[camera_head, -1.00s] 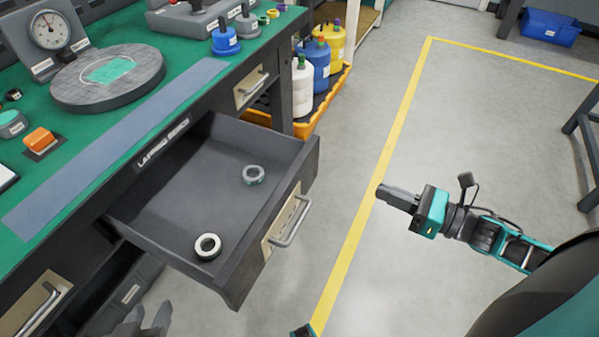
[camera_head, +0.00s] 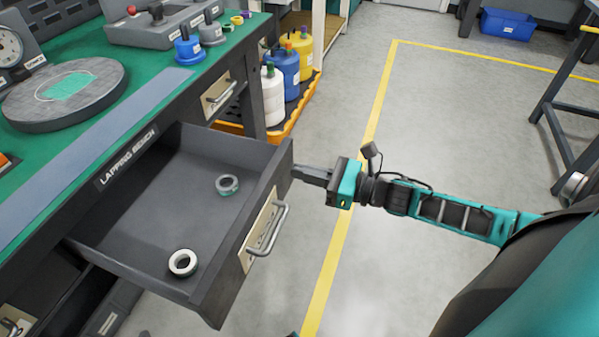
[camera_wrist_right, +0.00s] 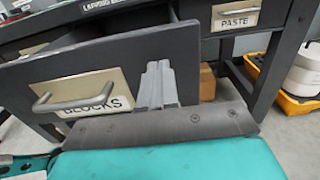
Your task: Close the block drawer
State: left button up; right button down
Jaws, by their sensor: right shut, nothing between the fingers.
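The block drawer (camera_head: 190,215) is pulled out from under the lapping bench and holds two ring-shaped pieces, a grey one (camera_head: 227,185) and a pale one (camera_head: 183,262). Its front has a metal handle (camera_head: 268,230); in the wrist view the handle (camera_wrist_right: 75,98) sits by a label reading BLOCKS. My right gripper (camera_head: 297,172) is shut and empty, its tips at the far end of the drawer front, beside the handle. In the wrist view the fingertips (camera_wrist_right: 158,68) overlap the drawer front; whether they touch it I cannot tell. My left gripper is not in view.
A shut drawer marked PASTE (camera_wrist_right: 237,19) is beside the open one, and its front (camera_head: 218,96) shows in the head view. Bottles stand in an orange tray (camera_head: 290,122) beyond. The floor right of the yellow line is mostly clear.

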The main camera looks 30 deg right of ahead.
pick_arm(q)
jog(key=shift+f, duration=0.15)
pick_arm(e)
jog(key=shift+w+a, duration=0.4)
jog(key=shift+w, duration=0.1)
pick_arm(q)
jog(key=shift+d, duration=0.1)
pick_arm(e)
jog(key=shift+w, duration=0.1)
